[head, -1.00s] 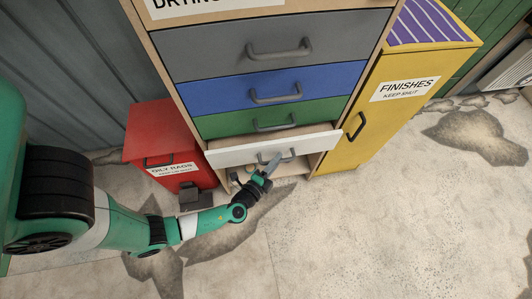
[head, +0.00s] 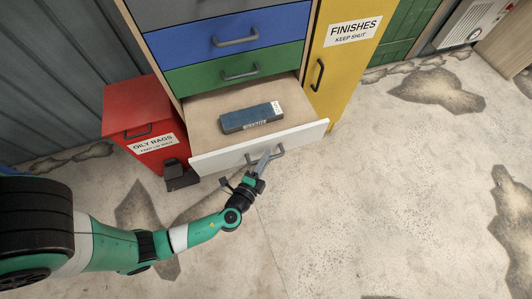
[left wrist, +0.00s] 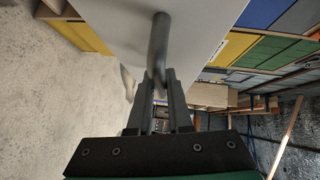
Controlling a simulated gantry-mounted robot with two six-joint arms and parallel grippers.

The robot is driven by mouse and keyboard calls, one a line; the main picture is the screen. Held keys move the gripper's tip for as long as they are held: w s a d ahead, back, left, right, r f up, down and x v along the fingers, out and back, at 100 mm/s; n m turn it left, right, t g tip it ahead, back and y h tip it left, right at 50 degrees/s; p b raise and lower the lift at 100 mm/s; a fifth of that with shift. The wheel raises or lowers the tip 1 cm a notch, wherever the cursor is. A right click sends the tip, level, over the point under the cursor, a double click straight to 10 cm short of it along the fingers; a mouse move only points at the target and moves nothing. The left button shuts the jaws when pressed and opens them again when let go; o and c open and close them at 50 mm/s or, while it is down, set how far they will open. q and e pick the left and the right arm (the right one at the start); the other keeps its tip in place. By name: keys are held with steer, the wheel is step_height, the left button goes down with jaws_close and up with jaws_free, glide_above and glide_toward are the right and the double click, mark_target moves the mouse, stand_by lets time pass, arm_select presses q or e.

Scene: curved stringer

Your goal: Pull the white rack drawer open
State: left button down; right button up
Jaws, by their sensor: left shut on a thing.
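The white rack drawer (head: 300,134) is the lowest drawer in view and stands well out from the rack. Its grey bar handle (head: 277,153) is on the front face. My left gripper (head: 265,162) is at this handle, shut on it. In the left wrist view the handle (left wrist: 158,50) runs down to between the fingers (left wrist: 160,98), with the white drawer front (left wrist: 205,25) behind it. A dark blue-grey box with a small label (head: 250,118) lies inside the open drawer. My right gripper is not in view.
Green (head: 235,70) and blue (head: 228,40) drawers above are shut. A red oily rags bin (head: 135,105) with a dark pedal stands left of the drawer, and a yellow finishes cabinet (head: 340,65) stands right. The concrete floor in front and to the right is clear.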

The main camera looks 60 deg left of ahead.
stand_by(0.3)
arm_select(q)
steer(key=c, duration=0.9)
jaws_free()
steer(key=shift+o, duration=0.2)
